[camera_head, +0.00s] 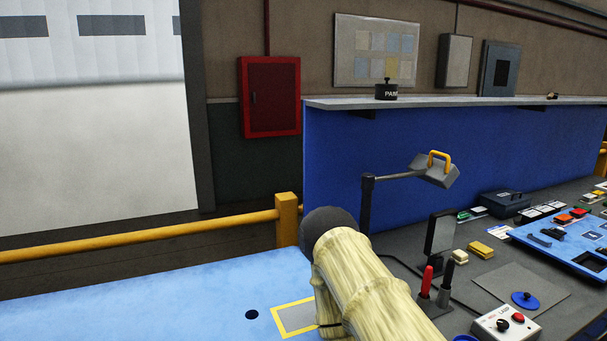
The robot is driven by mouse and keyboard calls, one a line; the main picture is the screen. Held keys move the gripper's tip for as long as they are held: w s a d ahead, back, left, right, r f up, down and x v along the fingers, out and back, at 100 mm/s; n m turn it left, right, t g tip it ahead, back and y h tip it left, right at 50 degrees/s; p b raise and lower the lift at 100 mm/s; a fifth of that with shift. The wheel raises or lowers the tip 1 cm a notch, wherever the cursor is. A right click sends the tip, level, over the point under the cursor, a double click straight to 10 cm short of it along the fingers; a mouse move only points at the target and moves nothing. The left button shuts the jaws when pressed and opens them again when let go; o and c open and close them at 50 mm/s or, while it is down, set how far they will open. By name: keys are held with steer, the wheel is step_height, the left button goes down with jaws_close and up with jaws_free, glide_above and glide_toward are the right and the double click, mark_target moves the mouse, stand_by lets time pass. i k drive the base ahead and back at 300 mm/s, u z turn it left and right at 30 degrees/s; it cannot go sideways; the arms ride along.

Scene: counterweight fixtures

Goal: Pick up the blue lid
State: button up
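A round blue lid (525,300) with a small knob on top lies on a grey mat (492,287) on the dark workbench, at the lower right. A second blue round edge (465,338) is cut off by the bottom border, and I cannot tell what it is. A pale yellow, ribbed part of my arm with a dark rounded end stands in the lower middle, left of the lid and apart from it in the picture. My gripper is not in view.
A white box with red and black buttons (505,324) stands just in front of the lid. Red and black handled tools (427,280), a small dark screen (440,235) and a lamp (433,174) stand to the left. A blue tray (535,236) lies behind right.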

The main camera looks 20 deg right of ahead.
mark_target(525, 301)
steer(key=z, duration=1.35)
